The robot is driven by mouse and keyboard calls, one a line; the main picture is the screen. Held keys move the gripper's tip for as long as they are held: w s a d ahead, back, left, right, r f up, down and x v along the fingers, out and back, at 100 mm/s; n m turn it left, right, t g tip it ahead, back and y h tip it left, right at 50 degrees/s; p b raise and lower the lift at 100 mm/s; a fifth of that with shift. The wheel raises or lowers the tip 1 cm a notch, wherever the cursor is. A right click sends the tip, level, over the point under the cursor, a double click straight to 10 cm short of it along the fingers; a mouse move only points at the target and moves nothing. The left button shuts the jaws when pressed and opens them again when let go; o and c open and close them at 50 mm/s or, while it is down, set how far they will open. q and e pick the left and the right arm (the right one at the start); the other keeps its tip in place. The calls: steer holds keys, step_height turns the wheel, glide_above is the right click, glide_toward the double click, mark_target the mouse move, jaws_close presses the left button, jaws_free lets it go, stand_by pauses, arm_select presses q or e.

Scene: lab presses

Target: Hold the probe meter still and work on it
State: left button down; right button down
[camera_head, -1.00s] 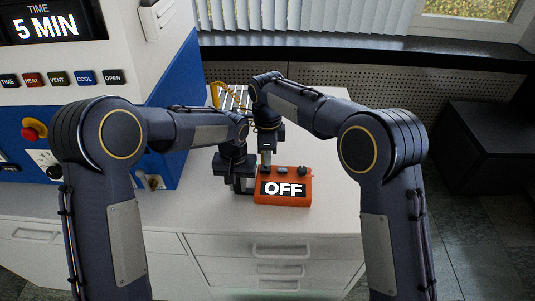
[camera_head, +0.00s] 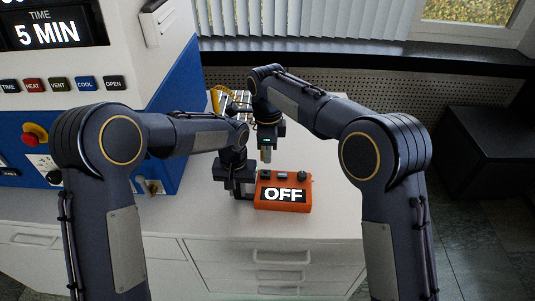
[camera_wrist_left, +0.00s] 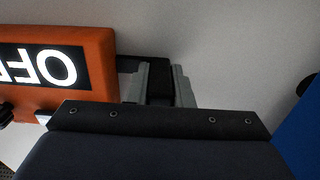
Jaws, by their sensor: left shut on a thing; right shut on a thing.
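The orange probe meter (camera_head: 307,180) stands on the white bench top, its black display reading OFF and small dark controls on top. It also shows at the left of the left wrist view (camera_wrist_left: 105,70). My left gripper (camera_head: 243,191) is at the meter's left end. In the left wrist view its grey fingers (camera_wrist_left: 160,82) are shut on a black part at the meter's end. My right gripper (camera_head: 266,155) is above and behind the meter, pointing down, apart from its top. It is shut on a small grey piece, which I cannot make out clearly.
A large white and blue machine (camera_head: 180,110) with coloured buttons and a 5 MIN display stands at the left. A white rack (camera_head: 236,99) and a yellow thing (camera_head: 215,100) are behind my grippers. The bench (camera_head: 335,205) is clear right of the meter.

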steer(key=shift+r, duration=1.45)
arm_select(q)
steer(key=c, duration=1.2)
jaws_free()
step_height(320, 180, up, 12)
arm_select(e)
steer(key=shift+s+f, duration=0.1)
